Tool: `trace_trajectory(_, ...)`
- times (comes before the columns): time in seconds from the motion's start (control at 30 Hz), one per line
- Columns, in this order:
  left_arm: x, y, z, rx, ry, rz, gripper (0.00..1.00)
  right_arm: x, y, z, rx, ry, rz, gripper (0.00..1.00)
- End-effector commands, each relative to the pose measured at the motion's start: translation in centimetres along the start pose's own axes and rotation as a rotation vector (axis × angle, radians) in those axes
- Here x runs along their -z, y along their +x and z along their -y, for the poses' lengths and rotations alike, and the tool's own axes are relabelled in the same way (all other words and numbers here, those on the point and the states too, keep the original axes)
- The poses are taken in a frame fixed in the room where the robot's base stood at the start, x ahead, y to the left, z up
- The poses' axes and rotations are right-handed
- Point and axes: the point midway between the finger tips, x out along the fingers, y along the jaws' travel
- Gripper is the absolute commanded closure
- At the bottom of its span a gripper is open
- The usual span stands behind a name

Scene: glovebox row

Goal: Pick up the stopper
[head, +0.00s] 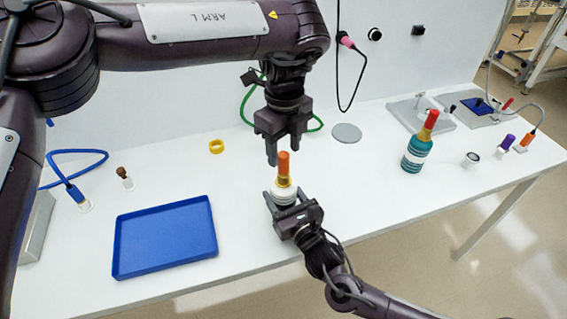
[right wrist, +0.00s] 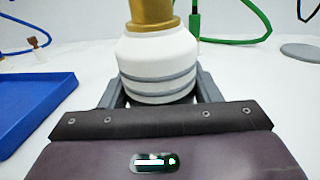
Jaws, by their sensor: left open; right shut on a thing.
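A white bottle (head: 283,190) with grey bands and a gold neck stands upright on the white table. An orange stopper (head: 283,163) sits in its neck. My right gripper (head: 289,206) is shut on the bottle's body, one finger on each side. The right wrist view shows the bottle (right wrist: 158,65) between the fingers, with its stopper out of frame. My left gripper (head: 284,150) points down from above, open, with its fingertips around the level of the stopper's top. I cannot tell whether either finger touches the stopper.
A blue tray (head: 165,238) lies left of the bottle. A yellow ring (head: 216,146) and a grey disc (head: 346,133) lie behind. A teal bottle (head: 415,155) with a red-orange top stands to the right. A small brown-topped vial (head: 125,178) stands at left.

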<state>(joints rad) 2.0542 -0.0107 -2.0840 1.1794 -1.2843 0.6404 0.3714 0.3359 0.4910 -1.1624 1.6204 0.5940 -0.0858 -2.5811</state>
Motion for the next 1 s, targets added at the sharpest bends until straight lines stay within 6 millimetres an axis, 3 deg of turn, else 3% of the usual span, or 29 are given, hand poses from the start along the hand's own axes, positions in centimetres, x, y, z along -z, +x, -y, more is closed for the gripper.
trace_trajectory(0.23,0.1,3.6,-0.2,-0.003,0.000,-0.001,0.51,0.0,0.0,0.0,0.000,0.000,-0.001,0.73)
trace_trajectory(0.53,0.1,4.2,-0.1,-0.001,0.000,0.000,0.51,0.0,0.0,0.0,0.000,0.000,-0.001,0.73)
trace_trajectory(0.9,0.1,4.1,-0.1,-0.001,0.000,0.000,1.00,0.0,0.0,0.0,0.000,0.000,-0.001,0.73)
trace_trajectory(1.0,0.1,4.1,-0.1,0.000,0.000,0.000,1.00,0.0,0.0,0.0,0.000,0.000,-0.001,0.73)
